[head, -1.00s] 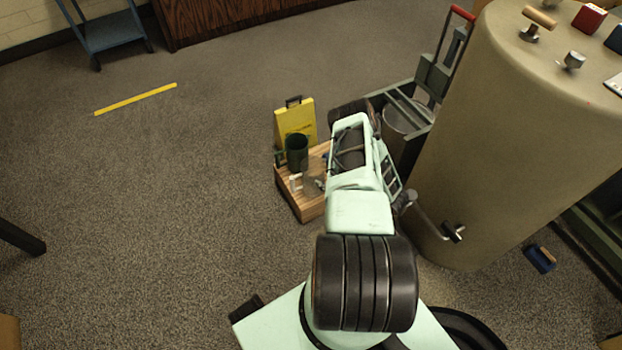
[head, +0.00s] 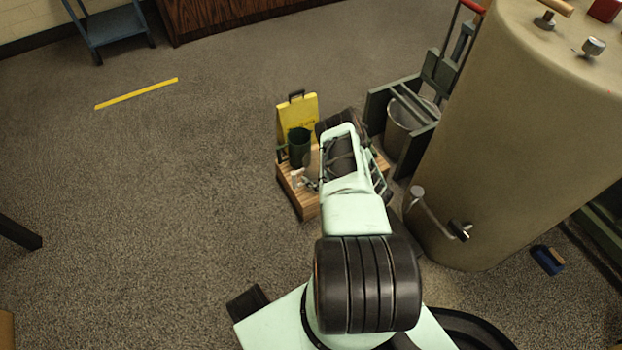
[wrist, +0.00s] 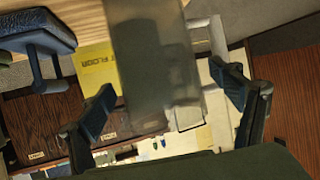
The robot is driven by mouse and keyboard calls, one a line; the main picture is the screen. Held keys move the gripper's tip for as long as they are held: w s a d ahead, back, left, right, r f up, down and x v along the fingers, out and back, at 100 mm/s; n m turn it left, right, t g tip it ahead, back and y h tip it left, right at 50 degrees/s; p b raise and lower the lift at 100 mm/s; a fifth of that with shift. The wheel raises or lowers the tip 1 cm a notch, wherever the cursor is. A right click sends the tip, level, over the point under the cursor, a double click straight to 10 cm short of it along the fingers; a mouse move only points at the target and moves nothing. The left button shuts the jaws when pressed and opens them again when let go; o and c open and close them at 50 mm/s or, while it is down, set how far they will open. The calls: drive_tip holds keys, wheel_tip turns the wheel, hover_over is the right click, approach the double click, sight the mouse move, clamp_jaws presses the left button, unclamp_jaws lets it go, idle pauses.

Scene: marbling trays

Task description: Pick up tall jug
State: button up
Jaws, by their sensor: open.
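A tall grey, see-through vessel, which looks like the tall jug (wrist: 152,45), hangs down from the top of the wrist view. A pale bar, perhaps its handle, shows on its right. My gripper (wrist: 162,80) is open, with one dark finger on each side of the vessel. I cannot tell whether either finger touches it. In the head view a greyish strip of what seems the same jug (head: 313,160) shows between a dark green container and my wrist. My arm hides most of the gripper there.
The dark green container (head: 299,147) stands on a wooden crate (head: 305,205), with a yellow floor sign (head: 299,110) behind. A metal bucket (head: 402,130) and large tan drum (head: 510,150) are close on the right. A dark blue object (wrist: 38,35) is beside the jug.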

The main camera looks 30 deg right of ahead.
drive_tip(key=shift+x, duration=1.2)
drive_tip(key=shift+c, duration=0.7)
drive_tip(key=c, duration=1.2)
drive_tip(key=shift+r, duration=0.1)
